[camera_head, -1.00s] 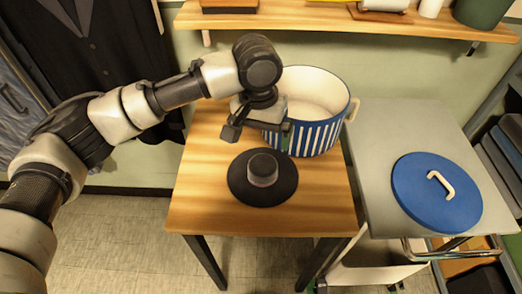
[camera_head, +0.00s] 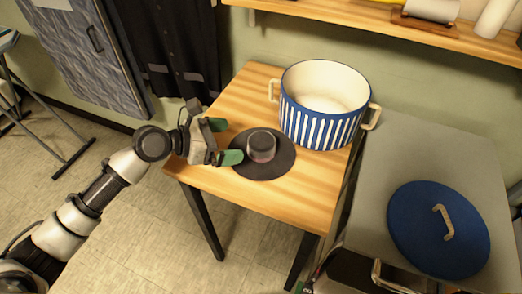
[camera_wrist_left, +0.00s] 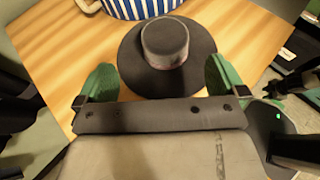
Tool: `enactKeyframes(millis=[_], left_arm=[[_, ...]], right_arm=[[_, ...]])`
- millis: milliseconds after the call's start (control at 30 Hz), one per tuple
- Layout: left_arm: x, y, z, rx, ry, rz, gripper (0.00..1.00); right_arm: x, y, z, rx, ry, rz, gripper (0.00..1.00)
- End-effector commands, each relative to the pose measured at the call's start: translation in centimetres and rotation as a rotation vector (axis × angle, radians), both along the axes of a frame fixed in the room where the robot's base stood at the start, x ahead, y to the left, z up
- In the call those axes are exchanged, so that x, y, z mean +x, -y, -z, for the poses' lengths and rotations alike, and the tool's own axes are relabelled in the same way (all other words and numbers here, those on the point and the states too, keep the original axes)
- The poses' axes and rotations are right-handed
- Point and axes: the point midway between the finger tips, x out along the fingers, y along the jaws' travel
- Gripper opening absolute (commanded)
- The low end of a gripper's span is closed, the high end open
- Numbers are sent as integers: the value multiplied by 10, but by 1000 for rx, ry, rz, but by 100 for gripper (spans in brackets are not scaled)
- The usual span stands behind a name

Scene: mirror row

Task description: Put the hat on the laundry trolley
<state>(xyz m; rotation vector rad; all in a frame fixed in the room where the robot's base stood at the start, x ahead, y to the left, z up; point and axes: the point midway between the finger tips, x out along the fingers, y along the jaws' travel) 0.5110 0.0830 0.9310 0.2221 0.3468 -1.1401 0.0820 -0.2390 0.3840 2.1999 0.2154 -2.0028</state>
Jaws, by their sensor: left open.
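The dark wide-brimmed hat (camera_head: 262,154) lies brim down on the wooden table, in front of the striped pot. It also shows in the left wrist view (camera_wrist_left: 166,50), ahead of and between the fingers. My left gripper (camera_head: 225,141) is open, with green fingertips, at the left side of the hat near the brim. In the left wrist view the gripper (camera_wrist_left: 160,80) holds nothing. I cannot tell if a fingertip touches the brim. The grey-topped trolley (camera_head: 385,150) stands right of the table, with a blue lid (camera_head: 438,229) on its top. My right gripper is out of view.
The wooden table (camera_head: 215,180) holds a blue-and-white striped pot (camera_head: 318,118) behind the hat. A wooden shelf (camera_head: 390,32) runs along the wall above. The trolley's far part is bare. Dark clothing (camera_head: 172,55) hangs at the back left.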

Motion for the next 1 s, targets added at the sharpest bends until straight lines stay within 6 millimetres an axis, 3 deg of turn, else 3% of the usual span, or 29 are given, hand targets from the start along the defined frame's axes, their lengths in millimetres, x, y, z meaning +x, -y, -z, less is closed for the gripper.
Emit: enactKeyframes(millis=[200, 433, 700, 1000], left_arm=[[12, 31, 13, 1, 2, 4, 100], [17, 46, 22, 3, 2, 7, 100], [26, 78, 41, 3, 2, 6, 100], [28, 83, 44, 5, 2, 5, 100]], right_arm=[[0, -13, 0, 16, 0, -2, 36], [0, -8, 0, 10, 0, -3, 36], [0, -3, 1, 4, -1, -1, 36], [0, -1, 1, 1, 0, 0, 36]])
